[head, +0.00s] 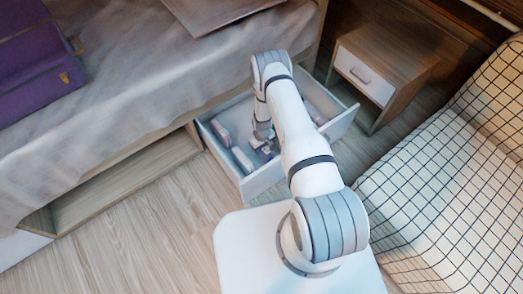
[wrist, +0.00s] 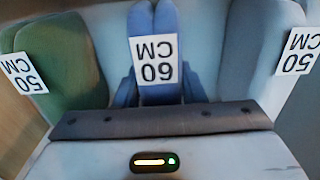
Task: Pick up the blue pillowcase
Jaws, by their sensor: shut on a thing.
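The blue pillowcase (wrist: 155,22) stands folded upright in the middle of the wrist view, with a white label reading 60 CM on it. My gripper (wrist: 160,92) is shut on its near part, with a finger on each side. In the head view my gripper (head: 266,150) reaches down into the open drawer (head: 262,183) under the bed. The pillowcase is mostly hidden there by my arm.
A green folded cloth (wrist: 60,75) and a grey one (wrist: 255,45), both labelled 50 CM, flank the pillowcase. The drawer walls are close around. A nightstand (head: 378,78) stands right of the drawer; a checked armchair (head: 450,190) is at right. A purple bag (head: 38,65) lies on the bed.

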